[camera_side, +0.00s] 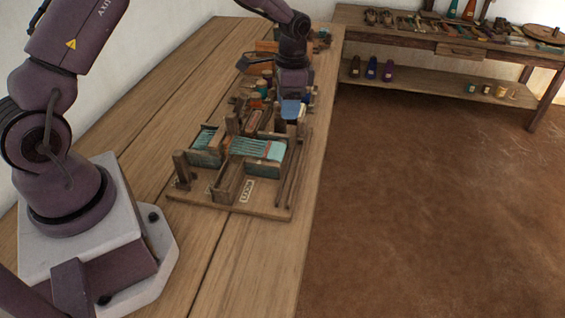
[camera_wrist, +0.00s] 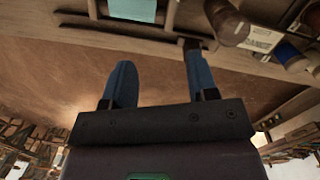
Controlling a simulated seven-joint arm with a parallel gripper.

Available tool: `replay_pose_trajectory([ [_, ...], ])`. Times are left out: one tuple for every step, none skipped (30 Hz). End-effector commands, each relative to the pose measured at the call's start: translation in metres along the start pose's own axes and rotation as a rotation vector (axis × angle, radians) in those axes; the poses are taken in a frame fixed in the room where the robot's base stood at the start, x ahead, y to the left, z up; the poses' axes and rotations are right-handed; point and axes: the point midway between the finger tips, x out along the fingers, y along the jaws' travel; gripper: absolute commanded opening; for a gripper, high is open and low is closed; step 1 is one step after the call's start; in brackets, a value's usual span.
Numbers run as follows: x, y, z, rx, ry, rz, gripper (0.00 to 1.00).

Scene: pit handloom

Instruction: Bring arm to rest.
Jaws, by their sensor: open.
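My gripper (camera_wrist: 160,82) shows in the wrist view with its two blue fingers spread apart and nothing between them. In the side view my arm reaches over the bench, and its hand end hangs above the far part of the small wooden loom (camera_side: 228,196). Blue at the hand's lower end overlaps the loom parts there, so I cannot tell whether the fingers touch anything. Teal threads (camera_side: 258,149) stretch across the loom; a teal patch (camera_wrist: 132,10) also shows at the top of the wrist view.
Several spools and small items crowd the wooden bench (camera_side: 235,260) beyond the loom. The near bench is bare. A back table (camera_side: 462,52) holds tools, with several bottles and jars on its lower shelf (camera_side: 425,84). Brown floor (camera_side: 430,200) lies open to the right.

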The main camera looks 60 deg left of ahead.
Motion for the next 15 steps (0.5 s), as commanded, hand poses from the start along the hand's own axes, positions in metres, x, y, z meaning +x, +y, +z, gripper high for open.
replay_pose_trajectory([
  [-0.017,0.01,0.009,-0.038,0.001,-0.015,0.53],
  [-0.026,0.015,0.015,-0.064,0.003,-0.022,0.53],
  [-0.038,0.022,0.022,-0.099,0.007,-0.032,0.53],
  [-0.047,0.028,0.029,-0.124,0.011,-0.041,0.53],
  [-0.056,0.035,0.035,-0.15,0.016,-0.049,0.53],
  [-0.068,0.043,0.044,-0.186,0.026,-0.061,0.53],
  [-0.077,0.049,0.051,-0.21,0.035,-0.07,0.53],
  [-0.085,0.056,0.058,-0.234,0.044,-0.078,0.53],
  [-0.096,0.064,0.068,-0.266,0.059,-0.088,0.53],
  [-0.104,0.071,0.075,-0.288,0.071,-0.096,0.53],
  [-0.111,0.077,0.082,-0.31,0.084,-0.102,0.53],
  [-0.12,0.086,0.092,-0.339,0.103,-0.109,0.53],
  [-0.126,0.092,0.1,-0.358,0.119,-0.114,0.53],
  [-0.132,0.099,0.107,-0.377,0.135,-0.119,0.53],
  [-0.139,0.107,0.117,-0.399,0.159,-0.124,0.53],
])
